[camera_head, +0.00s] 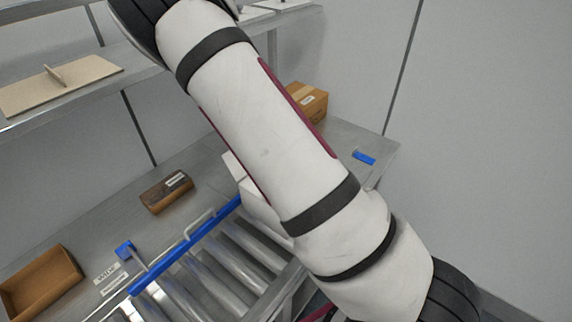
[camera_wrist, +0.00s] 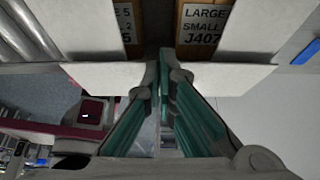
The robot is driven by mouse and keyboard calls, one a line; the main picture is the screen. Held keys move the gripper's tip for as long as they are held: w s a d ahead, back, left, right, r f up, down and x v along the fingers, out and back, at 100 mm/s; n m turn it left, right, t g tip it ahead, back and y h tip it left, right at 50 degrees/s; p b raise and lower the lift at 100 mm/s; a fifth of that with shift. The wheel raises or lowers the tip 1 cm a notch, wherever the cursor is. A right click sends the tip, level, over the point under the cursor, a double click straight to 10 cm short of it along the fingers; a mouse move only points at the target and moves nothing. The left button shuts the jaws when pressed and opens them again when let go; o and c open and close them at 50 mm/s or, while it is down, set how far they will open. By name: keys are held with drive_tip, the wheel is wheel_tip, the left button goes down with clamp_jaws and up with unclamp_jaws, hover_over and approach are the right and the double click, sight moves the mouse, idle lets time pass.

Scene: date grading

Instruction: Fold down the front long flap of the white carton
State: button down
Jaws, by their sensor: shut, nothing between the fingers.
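The white carton (camera_head: 258,207) stands at the roller conveyor in the head view, mostly hidden behind my arm. In the wrist view, a long white panel (camera_wrist: 232,79), which looks like the front long flap, runs across the picture and sticks out toward the camera. White panels at left (camera_wrist: 78,28) and right (camera_wrist: 252,28) flank the carton's opening. Two brown labelled packs (camera_wrist: 203,22) show between them. My gripper (camera_wrist: 165,58) is shut and empty, its fingertips over the middle of the long panel. Whether they touch it I cannot tell. The head view hides my gripper.
Conveyor rollers (camera_head: 220,262) with a blue rail (camera_head: 186,246) lie beside the carton. An open brown tray (camera_head: 42,283), a brown box (camera_head: 166,193) and a cardboard box (camera_head: 307,102) stand on the metal bench. A shelf (camera_head: 30,125) runs above at left.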

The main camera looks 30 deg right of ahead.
drive_tip(key=shift+s, duration=0.15)
idle(0.3)
drive_tip(key=shift+s+d+r+p, duration=0.3)
drive_tip(key=shift+s+p, duration=0.25)
drive_tip(key=shift+s, duration=0.1)
